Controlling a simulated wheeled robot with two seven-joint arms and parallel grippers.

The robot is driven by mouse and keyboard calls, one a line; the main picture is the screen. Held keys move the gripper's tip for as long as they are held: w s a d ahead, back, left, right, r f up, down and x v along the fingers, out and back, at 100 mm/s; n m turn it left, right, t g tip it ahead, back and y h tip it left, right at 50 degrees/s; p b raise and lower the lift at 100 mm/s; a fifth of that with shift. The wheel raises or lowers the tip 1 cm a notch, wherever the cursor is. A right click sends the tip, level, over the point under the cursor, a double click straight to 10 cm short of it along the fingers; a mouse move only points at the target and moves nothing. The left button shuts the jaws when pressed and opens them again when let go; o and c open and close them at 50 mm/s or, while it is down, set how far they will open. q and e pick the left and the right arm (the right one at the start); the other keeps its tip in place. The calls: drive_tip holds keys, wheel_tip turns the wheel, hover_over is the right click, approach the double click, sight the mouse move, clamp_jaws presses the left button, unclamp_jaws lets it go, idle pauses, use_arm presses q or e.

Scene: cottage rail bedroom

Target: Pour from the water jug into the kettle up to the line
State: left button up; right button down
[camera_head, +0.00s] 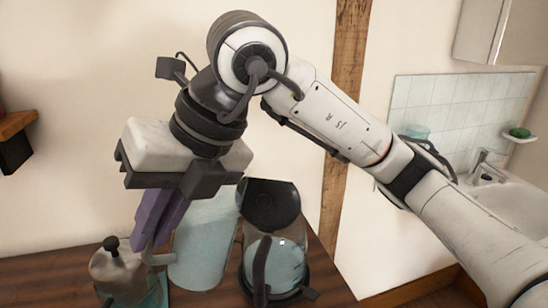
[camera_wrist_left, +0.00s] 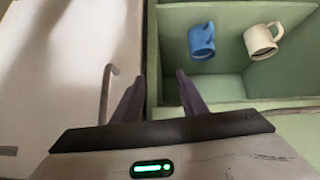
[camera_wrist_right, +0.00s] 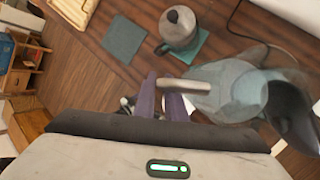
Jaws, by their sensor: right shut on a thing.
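The water jug (camera_head: 203,247) is a pale blue translucent vessel standing left of the kettle in the head view. My right gripper (camera_head: 158,245) is shut on its handle, at the jug's left side. The right wrist view shows the handle (camera_wrist_right: 184,86) between the fingers and the jug body (camera_wrist_right: 228,92) beyond. The kettle (camera_head: 276,262) has a dark top, a dark handle and a bluish see-through body; the jug partly overlaps it in the right wrist view. I cannot make out the line or any pouring stream. My left gripper (camera_wrist_left: 160,78) is open and empty, seen only in its wrist view.
A metal pot with a black knob (camera_head: 122,272) stands on a teal coaster left of the jug. A flat dark square (camera_wrist_right: 123,40) lies on the wooden table. In the left wrist view, a green cubby (camera_wrist_left: 255,88) holds a blue mug (camera_wrist_left: 202,40) and a cream mug (camera_wrist_left: 262,42).

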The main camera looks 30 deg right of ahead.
drive_tip(key=r, duration=0.1)
drive_tip(key=d+r+y, duration=0.1)
drive_tip(key=r, duration=0.1)
drive_tip(key=d+r+y+p, duration=0.1)
drive_tip(key=r, duration=0.1)
drive_tip(key=shift+w+d+r, duration=0.1)
drive_tip(key=shift+w+r, duration=0.05)
drive_tip(key=shift+w, duration=0.2)
drive_tip(key=shift+w+d+r+m+g+y, duration=0.15)
drive_tip(key=shift+d+r+m+y, duration=0.1)
drive_tip(key=shift+r+y, duration=0.3)
drive_tip(key=shift+d+r+m+g+y, duration=0.15)
drive_tip(key=shift+d+r+y, duration=0.1)
drive_tip(key=shift+r+y, duration=0.3)
drive_tip(key=shift+d+r, duration=0.15)
drive_tip(key=shift+r, duration=0.2)
drive_tip(key=shift+d+r+y, duration=0.2)
drive_tip(key=shift+y, duration=0.2)
drive_tip(key=shift+w+d+r+m+y+b, duration=0.2)
drive_tip(key=shift+d+m+y+b, duration=0.1)
drive_tip(key=shift+y+b, duration=0.25)
idle(0.5)
drive_tip(key=shift+w+d+r+y+b, duration=0.1)
drive_tip(key=shift+d+r+y+b, duration=0.3)
drive_tip(key=shift+r, duration=0.25)
drive_tip(key=shift+d+r+y+b, duration=0.25)
drive_tip(key=shift+r+y+b, duration=0.2)
drive_tip(key=shift+r, duration=0.15)
idle(3.0)
